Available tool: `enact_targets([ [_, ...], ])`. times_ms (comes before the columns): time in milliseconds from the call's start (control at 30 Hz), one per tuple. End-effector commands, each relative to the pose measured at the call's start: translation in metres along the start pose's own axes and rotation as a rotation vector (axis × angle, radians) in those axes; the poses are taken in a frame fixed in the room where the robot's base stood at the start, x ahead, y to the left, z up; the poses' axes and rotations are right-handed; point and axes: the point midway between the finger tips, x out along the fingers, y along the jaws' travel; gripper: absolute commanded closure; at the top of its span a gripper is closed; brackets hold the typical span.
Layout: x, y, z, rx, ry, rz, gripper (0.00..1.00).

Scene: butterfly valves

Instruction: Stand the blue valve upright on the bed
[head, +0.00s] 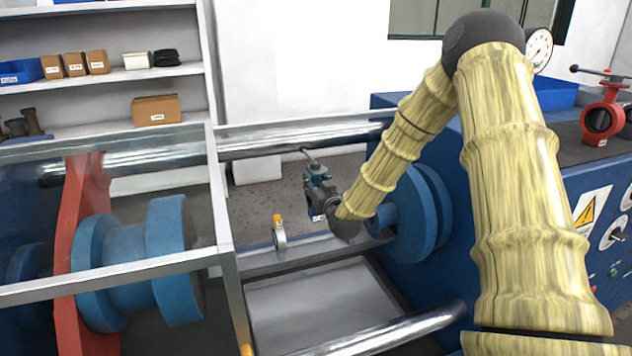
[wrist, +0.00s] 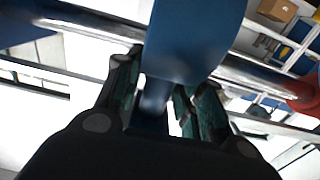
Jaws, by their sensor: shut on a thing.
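My gripper (head: 322,199) is in the middle of the head view, above the bench bed (head: 310,312). In the wrist view its dark green fingers (wrist: 158,108) are closed around the narrow neck of the blue valve (wrist: 195,38). The valve's broad blue part fills the top middle of that view. In the head view the blue valve (head: 317,175) looks small and is partly covered by the gripper, with a grey lever pointing up and left. It is held up in the air, apart from the bed. Its exact tilt is hard to tell.
Polished bars (head: 300,138) run along the bed's back and front. A blue flange (head: 425,215) is right of my gripper. A framed clear guard (head: 228,240) and red plate (head: 80,230) stand left. A red valve (head: 602,118) sits far right.

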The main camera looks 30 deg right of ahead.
Motion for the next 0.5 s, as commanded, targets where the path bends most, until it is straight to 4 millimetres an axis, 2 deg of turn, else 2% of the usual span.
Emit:
enact_targets([
  [500, 0.001, 0.000, 0.039, 0.001, 0.005, 0.001, 1.00],
])
